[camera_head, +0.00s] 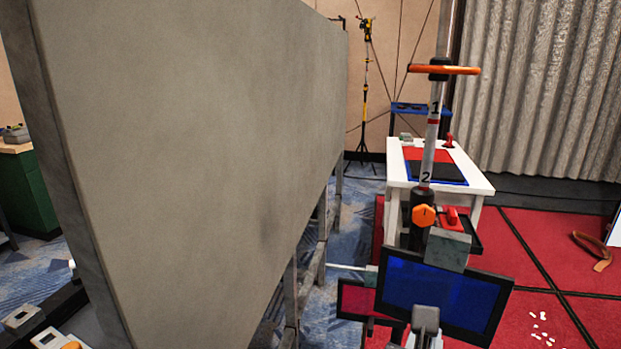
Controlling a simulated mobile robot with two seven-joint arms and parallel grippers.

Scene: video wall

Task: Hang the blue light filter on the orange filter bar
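The blue light filter (436,290) is a dark-framed blue panel at the lower right, slightly tilted. A grey block (450,249) shows at its top edge. The orange filter bar (458,70) lies crosswise on top of an upright stand (428,155) marked 1 and 2, well above the filter. A grey part rises from the bottom edge in front of the blue panel. It may be my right gripper, but no fingertips show, and I cannot tell whether it grips the filter. I see no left gripper that I can make out.
A large grey panel (190,140) on legs fills the left and centre. A white table (473,178) stands behind the stand. A smaller red panel (357,300) is partly hidden beside the blue filter. Red floor (570,240) at the right has small white scraps.

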